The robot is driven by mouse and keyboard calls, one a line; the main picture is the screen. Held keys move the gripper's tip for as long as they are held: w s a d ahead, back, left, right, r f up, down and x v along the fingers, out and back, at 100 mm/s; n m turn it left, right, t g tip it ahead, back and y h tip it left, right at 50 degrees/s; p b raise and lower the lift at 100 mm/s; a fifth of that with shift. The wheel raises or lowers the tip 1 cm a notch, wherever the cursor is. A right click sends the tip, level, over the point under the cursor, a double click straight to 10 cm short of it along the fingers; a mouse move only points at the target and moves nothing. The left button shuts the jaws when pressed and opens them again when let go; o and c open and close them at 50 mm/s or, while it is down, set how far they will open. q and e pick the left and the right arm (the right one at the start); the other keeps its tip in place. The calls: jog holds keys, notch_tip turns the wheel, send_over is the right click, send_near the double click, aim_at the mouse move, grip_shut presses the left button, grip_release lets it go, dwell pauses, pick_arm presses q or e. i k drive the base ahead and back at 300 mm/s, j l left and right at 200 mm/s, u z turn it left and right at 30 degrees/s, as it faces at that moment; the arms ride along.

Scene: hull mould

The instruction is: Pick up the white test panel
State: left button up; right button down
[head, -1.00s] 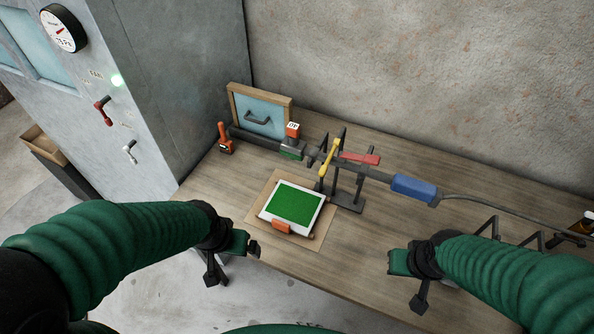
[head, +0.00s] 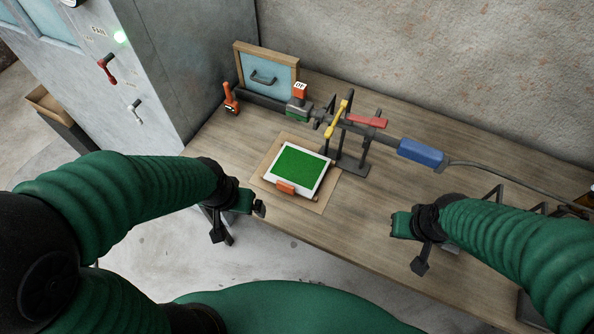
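The white test panel (head: 324,174) has a green face. It lies on a thin brown board (head: 265,175) near the table's front edge. An orange clip-like piece (head: 286,187) sits at its front edge. My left gripper (head: 258,208) is in front and left of the panel, apart from it, around the table's front edge. My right gripper (head: 394,225) is to the right of the panel, also apart from it. Nothing shows held in either gripper. The fingers are too small and dark to tell whether they are open or shut.
Behind the panel runs a tool on a black stand (head: 352,166), with a yellow lever (head: 337,119), red lever (head: 367,121) and blue handle (head: 420,153). An orange-handled tool (head: 230,98) and wood-framed blue box (head: 266,72) stand at the back left. Bare table (head: 350,215) lies right of the panel.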

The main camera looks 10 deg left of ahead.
aim_at(301, 171)
jog(key=i+j, duration=0.1)
jog(key=j, duration=0.35)
jog(key=i+j, duration=0.1)
jog(key=j, duration=0.4)
jog(key=i+j, duration=0.1)
jog(key=j, duration=0.35)
jog(key=i+j+z, duration=0.1)
jog(key=j, duration=0.35)
